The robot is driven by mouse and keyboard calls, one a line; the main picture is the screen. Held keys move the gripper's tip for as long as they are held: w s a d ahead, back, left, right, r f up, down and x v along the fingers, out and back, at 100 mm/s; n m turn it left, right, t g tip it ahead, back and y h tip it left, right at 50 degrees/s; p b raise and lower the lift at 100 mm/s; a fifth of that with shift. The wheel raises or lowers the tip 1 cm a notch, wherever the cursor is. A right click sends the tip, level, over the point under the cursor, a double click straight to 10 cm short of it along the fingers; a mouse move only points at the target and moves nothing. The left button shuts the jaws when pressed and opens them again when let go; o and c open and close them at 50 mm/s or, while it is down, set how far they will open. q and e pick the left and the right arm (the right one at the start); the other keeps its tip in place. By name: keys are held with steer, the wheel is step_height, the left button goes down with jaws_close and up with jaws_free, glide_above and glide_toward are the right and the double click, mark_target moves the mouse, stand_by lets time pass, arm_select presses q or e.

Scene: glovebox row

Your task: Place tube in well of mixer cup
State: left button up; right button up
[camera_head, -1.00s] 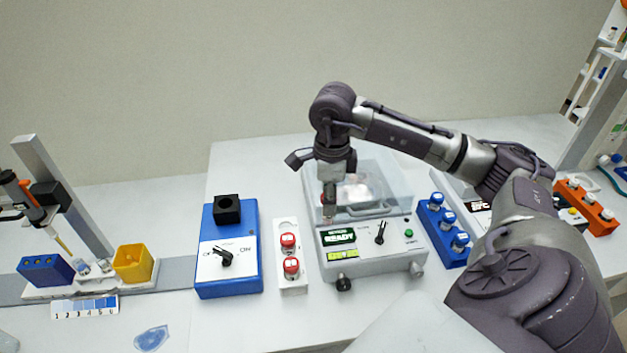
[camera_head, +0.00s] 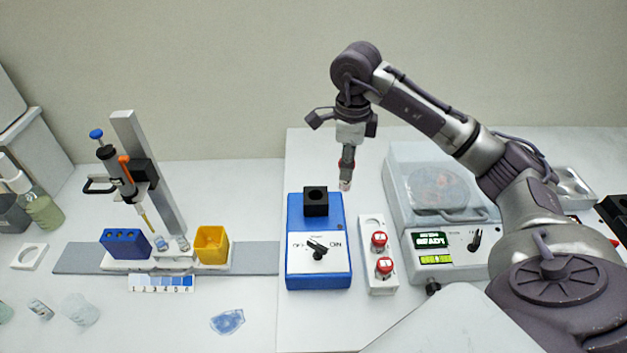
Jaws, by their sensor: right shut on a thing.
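The mixer is a blue box (camera_head: 296,268) with a white front panel and a black knob. Its black cup (camera_head: 315,209) stands on top at the back, with a dark round well in its upper face. My right gripper (camera_head: 346,170) points down, shut on a small tube (camera_head: 345,184) that shows pale at its lower end, with a little red near the fingers. The tube hangs to the right of the cup and above the table, apart from it. The fingers hide most of the tube. My left gripper is not in view.
A white rack (camera_head: 378,285) with two red-capped tubes stands right of the mixer. A centrifuge (camera_head: 462,262) with a clear lid is further right. A pipette stand (camera_head: 150,185), blue block (camera_head: 125,243) and yellow bin (camera_head: 211,245) are on the left.

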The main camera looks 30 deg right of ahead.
steer(key=w+a+f+p, duration=0.1)
steer(key=f, duration=0.1)
steer(key=w+a+f+p, duration=0.1)
steer(key=w+a+f, duration=0.1)
steer(key=w+a+f+p, duration=0.1)
steer(key=w+f, duration=0.1)
steer(key=f, duration=0.1)
steer(key=shift+w+a+f+p, duration=0.1)
steer(key=shift+a+p, duration=0.05)
steer(key=shift+p, duration=0.25)
steer(key=shift+f, duration=0.5)
steer(key=o, duration=1)
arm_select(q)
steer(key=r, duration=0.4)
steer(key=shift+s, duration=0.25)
